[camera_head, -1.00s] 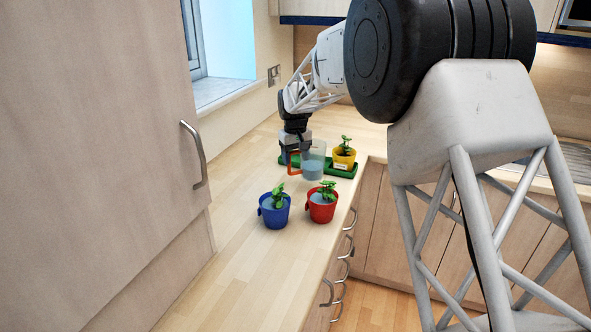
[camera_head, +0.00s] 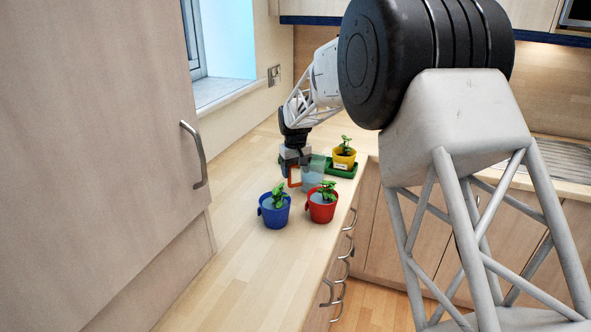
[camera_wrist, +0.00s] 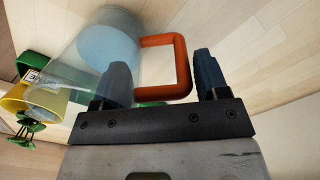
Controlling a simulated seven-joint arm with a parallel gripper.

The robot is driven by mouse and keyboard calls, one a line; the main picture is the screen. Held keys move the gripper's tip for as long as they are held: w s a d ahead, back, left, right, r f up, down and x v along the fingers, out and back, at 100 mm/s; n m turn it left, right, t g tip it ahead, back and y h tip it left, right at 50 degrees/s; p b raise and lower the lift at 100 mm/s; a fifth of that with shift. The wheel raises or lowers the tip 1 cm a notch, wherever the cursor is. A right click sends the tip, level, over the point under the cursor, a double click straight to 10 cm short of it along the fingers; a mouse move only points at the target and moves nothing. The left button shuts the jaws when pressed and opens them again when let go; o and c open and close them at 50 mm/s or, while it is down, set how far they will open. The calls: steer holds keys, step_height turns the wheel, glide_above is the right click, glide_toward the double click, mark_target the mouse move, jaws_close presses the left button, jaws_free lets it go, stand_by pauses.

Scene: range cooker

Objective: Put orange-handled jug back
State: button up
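The clear jug (camera_head: 312,174) with its orange handle (camera_head: 293,178) is on the counter side behind the red pot, in front of the green tray. It looks about upright and holds pale blue liquid. My gripper (camera_head: 296,164) is at the handle, from above. In the wrist view the jug (camera_wrist: 92,68) is at upper left, and the orange handle (camera_wrist: 184,70) lies between the fingers of my gripper (camera_wrist: 162,80). The fingers stand wide apart and look open. Whether the jug's base rests on the counter is hidden.
A blue pot (camera_head: 274,213) and a red pot (camera_head: 322,210) with plants stand close in front of the jug. A yellow pot (camera_head: 343,159) stands on the green tray (camera_head: 345,172) behind it. The counter (camera_head: 240,262) is clear in the left foreground.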

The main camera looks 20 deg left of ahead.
steer(key=shift+o, duration=1.4)
steer(key=shift+r, duration=0.15)
step_height(320, 180, up, 12)
steer(key=shift+s, duration=0.1)
stand_by(0.3)
steer(key=s+d+r+m, duration=0.25)
steer(key=s+d, duration=0.35)
steer(key=d, duration=0.5)
steer(key=s+d+r+m+t, duration=0.1)
steer(key=s+d+r, duration=0.4)
steer(key=d, duration=0.7)
steer(key=s+d+r+m, duration=0.1)
steer(key=s+d+r, duration=0.1)
steer(key=s+d, duration=0.75)
steer(key=s+d+f+m, duration=0.2)
steer(key=s+d+f, duration=0.2)
steer(key=s+d, duration=0.6)
steer(key=s+d+f+m+t, duration=0.1)
steer(key=s+d+f+m, duration=0.2)
steer(key=s+d, duration=0.7)
steer(key=s+f, duration=0.2)
steer(key=s, duration=0.6)
steer(key=shift+s+d, duration=0.15)
steer(key=shift+s, duration=0.05)
